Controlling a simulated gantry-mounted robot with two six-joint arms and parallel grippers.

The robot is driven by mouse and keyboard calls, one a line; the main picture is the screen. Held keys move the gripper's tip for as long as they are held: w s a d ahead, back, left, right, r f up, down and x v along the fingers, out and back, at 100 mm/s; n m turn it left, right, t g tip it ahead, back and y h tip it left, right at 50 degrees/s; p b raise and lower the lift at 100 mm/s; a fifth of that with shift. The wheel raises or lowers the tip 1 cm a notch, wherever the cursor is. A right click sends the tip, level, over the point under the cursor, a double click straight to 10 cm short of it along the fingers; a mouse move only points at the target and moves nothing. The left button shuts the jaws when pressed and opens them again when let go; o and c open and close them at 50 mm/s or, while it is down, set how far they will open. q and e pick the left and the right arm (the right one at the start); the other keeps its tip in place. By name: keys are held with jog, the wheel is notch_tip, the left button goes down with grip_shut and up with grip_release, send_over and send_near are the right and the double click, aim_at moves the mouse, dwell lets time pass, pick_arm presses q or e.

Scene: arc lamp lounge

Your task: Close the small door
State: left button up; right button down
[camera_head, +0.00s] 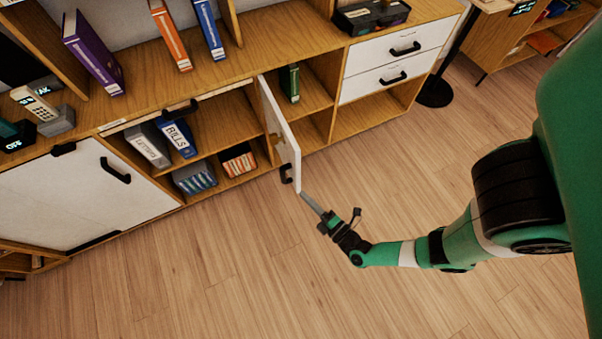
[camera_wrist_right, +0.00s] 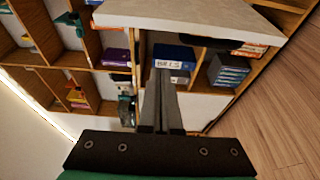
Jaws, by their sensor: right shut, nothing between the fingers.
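The small white door (camera_head: 283,130) stands open in the head view, sticking out from the wooden cabinet between two open compartments. Its dark handle (camera_head: 287,173) is near its outer edge. My right gripper (camera_head: 304,196) is shut and empty, its fingertips close to the door's lower outer corner; I cannot tell whether they touch. In the right wrist view the door (camera_wrist_right: 190,15) is a pale panel across the top, and the shut fingers (camera_wrist_right: 163,75) point towards the cabinet just beyond its edge. My left gripper is not in view.
The compartments left of the door hold a blue binder (camera_head: 179,138), a grey binder (camera_head: 150,145) and boxes. A green book (camera_head: 289,83) stands in the compartment on the right. White drawers (camera_head: 390,75) are farther right. The wooden floor (camera_head: 200,270) in front is clear.

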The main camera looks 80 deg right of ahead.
aim_at(295, 172)
jog(key=w+d+b, duration=0.4)
jog(key=d, duration=0.1)
jog(key=w+d+b, duration=0.2)
jog(key=shift+d+b, duration=0.3)
jog(key=shift+b, duration=0.05)
jog(key=shift+d+r, duration=0.1)
dwell(0.5)
